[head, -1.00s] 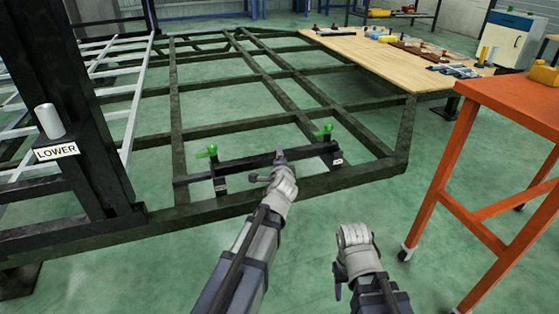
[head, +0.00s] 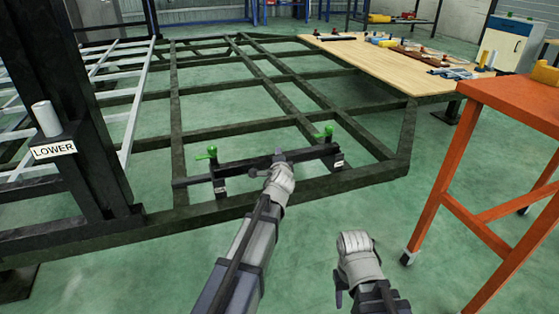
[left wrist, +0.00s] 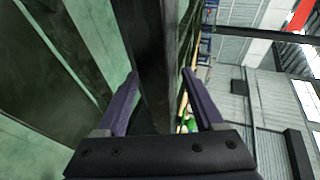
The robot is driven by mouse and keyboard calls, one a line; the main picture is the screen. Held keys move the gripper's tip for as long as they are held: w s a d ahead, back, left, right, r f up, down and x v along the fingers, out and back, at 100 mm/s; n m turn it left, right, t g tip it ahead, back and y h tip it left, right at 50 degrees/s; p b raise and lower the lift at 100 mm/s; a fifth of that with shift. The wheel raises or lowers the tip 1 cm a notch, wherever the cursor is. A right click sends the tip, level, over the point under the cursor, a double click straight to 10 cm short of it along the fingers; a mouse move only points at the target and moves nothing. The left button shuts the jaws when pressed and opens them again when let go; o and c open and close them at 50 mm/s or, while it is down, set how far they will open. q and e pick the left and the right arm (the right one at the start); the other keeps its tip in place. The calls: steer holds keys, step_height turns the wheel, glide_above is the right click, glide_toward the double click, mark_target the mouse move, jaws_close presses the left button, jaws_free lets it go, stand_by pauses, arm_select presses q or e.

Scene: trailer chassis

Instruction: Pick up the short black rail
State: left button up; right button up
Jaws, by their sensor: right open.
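The short black rail (head: 235,167) lies across the front of the dark chassis frame. It rests at two black supports with green clamp handles, a left one (head: 207,152) and a right one (head: 324,133). My left gripper (head: 279,156) is at the rail, right of its middle. In the left wrist view, a dark bar (left wrist: 155,50), seemingly this rail, runs between the two fingers of my left gripper (left wrist: 160,75). I cannot tell whether both fingers press on it. My right gripper (head: 356,243) is open, low in front of the chassis and away from the rail; its fingertips are hardly visible.
The chassis frame (head: 330,186) spans the floor ahead. An orange table (head: 520,96) stands close on the right. A wooden bench (head: 370,57) with parts is at the back right. Green floor is free in front.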

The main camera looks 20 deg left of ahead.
arm_select(q)
jaws_close()
stand_by(0.3)
stand_by(0.8)
